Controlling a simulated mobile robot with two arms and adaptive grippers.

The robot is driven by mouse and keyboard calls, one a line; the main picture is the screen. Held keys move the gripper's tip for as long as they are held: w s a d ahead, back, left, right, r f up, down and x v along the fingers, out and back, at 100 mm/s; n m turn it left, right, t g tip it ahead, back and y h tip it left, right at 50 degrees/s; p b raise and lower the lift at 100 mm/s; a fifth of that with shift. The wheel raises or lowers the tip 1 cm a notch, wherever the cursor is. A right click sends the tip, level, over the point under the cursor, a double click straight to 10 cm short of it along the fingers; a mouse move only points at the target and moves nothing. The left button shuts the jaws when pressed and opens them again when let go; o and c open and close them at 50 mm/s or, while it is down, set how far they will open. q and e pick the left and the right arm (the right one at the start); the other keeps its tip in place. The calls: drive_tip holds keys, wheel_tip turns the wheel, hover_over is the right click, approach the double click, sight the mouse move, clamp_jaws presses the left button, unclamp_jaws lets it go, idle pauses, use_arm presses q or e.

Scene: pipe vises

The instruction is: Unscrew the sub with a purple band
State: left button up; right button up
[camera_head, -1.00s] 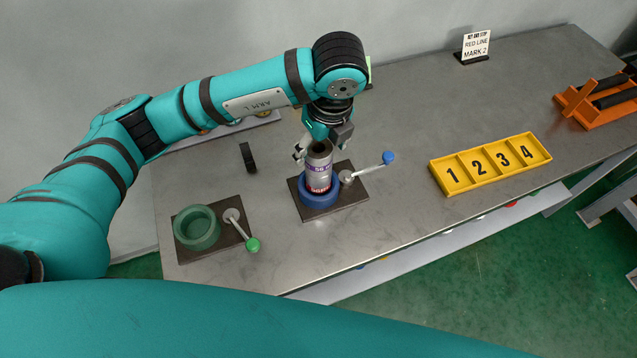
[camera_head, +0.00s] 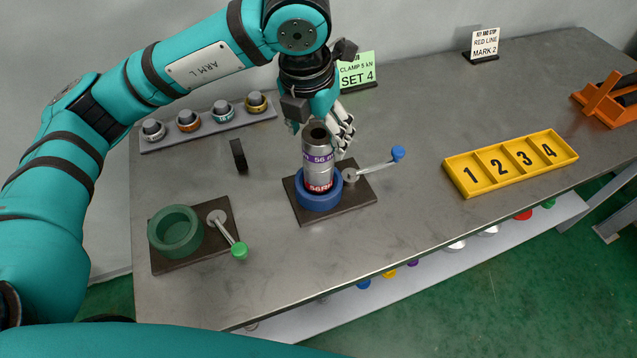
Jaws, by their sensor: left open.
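The sub with a purple band (camera_head: 318,160) stands upright in the blue vise (camera_head: 319,201), in the middle of the table. It is a grey cylinder with a dark hole on top, a purple band and a red marking low down near the vise. My left gripper (camera_head: 325,130) is open at the sub's upper end, its fingers behind and to the right of it; whether they touch cannot be told. The blue vise has a handle (camera_head: 372,171) with a blue knob, pointing right. My right gripper is not in view.
An empty green vise (camera_head: 175,232) with a green-knobbed handle stands at left. A yellow tray (camera_head: 470,190) numbered 1 to 4 is at right. A grey rack (camera_head: 215,127) holds several banded pieces. Signs read SET 4 (camera_head: 357,72) and MARK 2 (camera_head: 484,44).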

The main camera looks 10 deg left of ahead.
use_arm(q)
drive_tip(key=m+b, duration=0.2)
drive_tip(key=m, duration=0.1)
drive_tip(key=shift+f+h+b, duration=0.15)
drive_tip(key=shift+h+b, duration=0.15)
drive_tip(key=shift+a+m, duration=0.2)
drive_tip(key=shift+m, duration=0.7)
drive_tip(key=shift+w+m+g+h+b, duration=0.1)
drive_tip(key=shift+m+g+h+b, duration=0.2)
drive_tip(key=shift+m+b, duration=0.65)
drive_tip(key=shift+m, duration=0.65)
drive_tip(key=shift+w+d+m+g, duration=0.1)
drive_tip(key=shift+m+g, duration=0.2)
drive_tip(key=shift+m, duration=0.5)
drive_tip(key=shift+r, duration=0.2)
drive_tip(key=shift+d+b, duration=0.15)
drive_tip(key=shift+b, duration=0.2)
